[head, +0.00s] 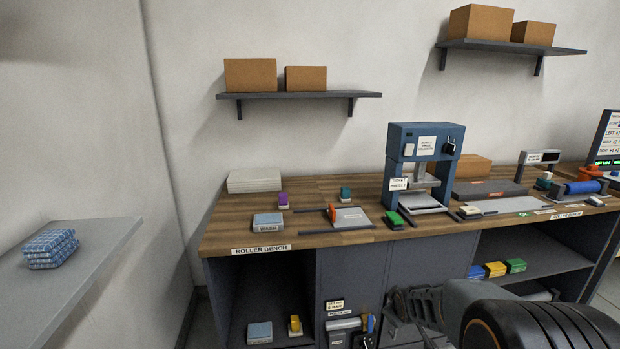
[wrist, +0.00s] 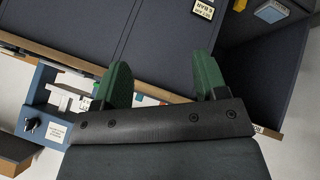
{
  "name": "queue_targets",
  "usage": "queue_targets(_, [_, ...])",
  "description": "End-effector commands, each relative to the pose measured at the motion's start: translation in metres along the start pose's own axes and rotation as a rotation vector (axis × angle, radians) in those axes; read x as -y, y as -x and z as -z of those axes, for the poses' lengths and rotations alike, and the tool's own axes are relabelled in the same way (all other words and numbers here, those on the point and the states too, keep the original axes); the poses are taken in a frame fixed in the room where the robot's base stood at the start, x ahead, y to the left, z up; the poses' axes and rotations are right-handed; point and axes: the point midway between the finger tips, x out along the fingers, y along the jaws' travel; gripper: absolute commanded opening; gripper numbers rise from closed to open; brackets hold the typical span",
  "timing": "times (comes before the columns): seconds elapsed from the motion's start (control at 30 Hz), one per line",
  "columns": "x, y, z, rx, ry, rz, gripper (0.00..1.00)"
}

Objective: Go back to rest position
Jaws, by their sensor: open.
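My gripper (wrist: 161,80) shows in the wrist view with its two green fingers apart and nothing between them. In the head view my arm (head: 540,318) fills the lower right, low in front of the bench. The fingertips are hard to make out there. The wrist view is turned over, with dark cabinet fronts beyond the fingers and the blue press (wrist: 45,110) at the left.
The wooden roller bench (head: 225,238) carries the blue press (head: 392,150), a white plate tool (head: 352,217), a green-topped block (head: 393,220) and small ink blocks. Open shelves below hold coloured blocks (head: 495,269). A grey side shelf (head: 100,255) with folded cloths (head: 50,248) stands at left.

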Motion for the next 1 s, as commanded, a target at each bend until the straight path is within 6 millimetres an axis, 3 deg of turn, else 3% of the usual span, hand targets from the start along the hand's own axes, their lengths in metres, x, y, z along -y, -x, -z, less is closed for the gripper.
queue_targets(0.03, [-0.008,0.054,0.017,0.024,-0.057,0.014,0.66])
queue_targets(0.1, [-0.002,0.104,0.020,0.075,-0.160,0.051,0.66])
queue_targets(0.2, [0.009,0.166,0.020,0.142,-0.291,0.100,0.66])
queue_targets(0.3, [0.021,0.217,0.016,0.202,-0.399,0.143,0.66])
queue_targets(0.4, [0.033,0.254,0.010,0.253,-0.480,0.178,0.66])
queue_targets(0.6, [0.047,0.293,-0.001,0.317,-0.568,0.218,0.66])
queue_targets(1.0, [0.051,0.300,-0.005,0.334,-0.588,0.227,0.66])
